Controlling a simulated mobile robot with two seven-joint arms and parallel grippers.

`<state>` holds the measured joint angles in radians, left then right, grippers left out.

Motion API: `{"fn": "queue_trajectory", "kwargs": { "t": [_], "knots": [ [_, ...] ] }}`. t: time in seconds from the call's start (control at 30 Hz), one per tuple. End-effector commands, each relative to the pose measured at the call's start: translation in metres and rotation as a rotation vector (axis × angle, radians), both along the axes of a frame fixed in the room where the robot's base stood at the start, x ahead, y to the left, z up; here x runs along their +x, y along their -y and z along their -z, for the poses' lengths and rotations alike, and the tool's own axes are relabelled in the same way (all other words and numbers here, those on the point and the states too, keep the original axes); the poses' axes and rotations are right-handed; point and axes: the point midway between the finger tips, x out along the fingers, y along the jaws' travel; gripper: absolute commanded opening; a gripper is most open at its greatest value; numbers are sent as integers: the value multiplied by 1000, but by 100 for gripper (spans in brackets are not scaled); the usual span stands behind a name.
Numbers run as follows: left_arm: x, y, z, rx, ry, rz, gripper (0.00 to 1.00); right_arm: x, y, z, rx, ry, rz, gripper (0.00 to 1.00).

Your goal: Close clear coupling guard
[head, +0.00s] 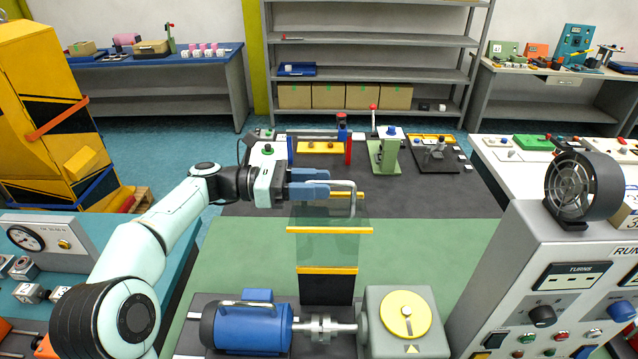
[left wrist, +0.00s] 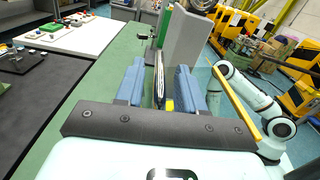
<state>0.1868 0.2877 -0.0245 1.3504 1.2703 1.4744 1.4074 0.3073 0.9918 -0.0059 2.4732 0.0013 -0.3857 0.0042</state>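The clear guard (head: 328,218) is a see-through greenish panel with yellow edge strips. In the head view it stands raised behind the coupling (head: 320,328), which is uncovered between the blue motor (head: 245,326) and the grey gearbox (head: 405,325). A bent metal handle (head: 352,200) sits at the guard's upper part. My left gripper (head: 322,190) is at this handle. In the left wrist view its blue fingers (left wrist: 158,86) are apart, with the handle (left wrist: 158,78) between them and gaps visible on both sides. My right gripper is in neither view.
A control cabinet (head: 545,290) with a fan (head: 583,187) stands at right. A bench with a gauge (head: 25,238) is at left. Clamps and fixtures (head: 388,150) stand on the dark mat behind the guard. The green tabletop (head: 440,240) right of the guard is clear.

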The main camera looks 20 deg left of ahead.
Motion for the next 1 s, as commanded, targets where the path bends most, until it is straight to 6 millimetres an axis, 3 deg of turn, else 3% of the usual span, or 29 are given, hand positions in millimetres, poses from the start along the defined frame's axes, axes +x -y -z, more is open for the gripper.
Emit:
{"fn": "queue_trajectory", "kwargs": {
  "t": [0.4, 0.5, 0.53, 1.0],
  "knots": [
    [2, 9, 0, 0, 0, 0, 38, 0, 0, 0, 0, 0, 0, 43],
    [2, 9, 0, 0, 0, 1, 6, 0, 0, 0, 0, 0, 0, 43],
    [3, 9, 0, 0, 0, 0, 0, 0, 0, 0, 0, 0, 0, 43],
    [-2, 15, 0, 7, 29, 0, 0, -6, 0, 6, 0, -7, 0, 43]
  ]
}}
